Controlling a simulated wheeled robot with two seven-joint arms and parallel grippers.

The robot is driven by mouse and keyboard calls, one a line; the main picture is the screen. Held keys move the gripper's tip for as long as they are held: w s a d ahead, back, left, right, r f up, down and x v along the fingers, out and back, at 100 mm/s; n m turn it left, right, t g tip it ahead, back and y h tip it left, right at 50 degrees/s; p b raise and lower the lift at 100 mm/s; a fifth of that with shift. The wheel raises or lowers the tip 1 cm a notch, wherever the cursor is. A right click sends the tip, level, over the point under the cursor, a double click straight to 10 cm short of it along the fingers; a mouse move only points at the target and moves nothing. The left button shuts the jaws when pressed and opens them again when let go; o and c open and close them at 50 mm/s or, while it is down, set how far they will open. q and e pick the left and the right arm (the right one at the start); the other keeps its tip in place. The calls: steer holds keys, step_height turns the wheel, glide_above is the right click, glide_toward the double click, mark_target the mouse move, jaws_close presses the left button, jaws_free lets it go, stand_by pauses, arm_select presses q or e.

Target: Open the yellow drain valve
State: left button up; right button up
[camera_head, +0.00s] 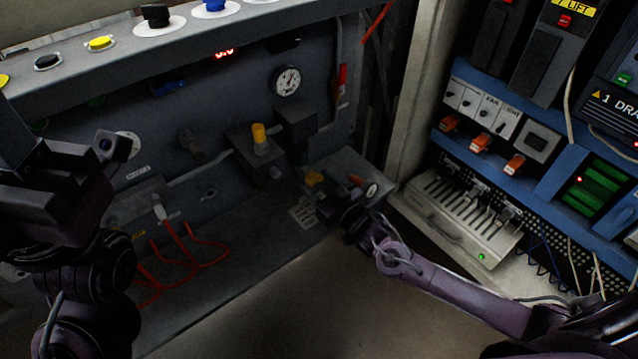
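A small yellow handle (315,178) sits low by the panel, at the right end of the bench; it looks like the drain valve. A taller yellow knob (259,137) stands on a grey block up and left of it. My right gripper (326,199) reaches in from the right, its dark front end right beside the small yellow handle. Its fingers blend into the dark parts there, so I cannot tell whether they touch the handle or how far apart they are. My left arm's dark end (60,190) is at the left edge, away from the valve; its fingers are not clear.
An orange part and a small round gauge (372,190) are close to the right gripper. A pressure gauge (286,81) and a red lever (342,82) are on the panel above. Red hoses (185,260) lie lower left. A blue electrical rack (490,140) stands right.

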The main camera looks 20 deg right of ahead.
steer(key=c, duration=0.7)
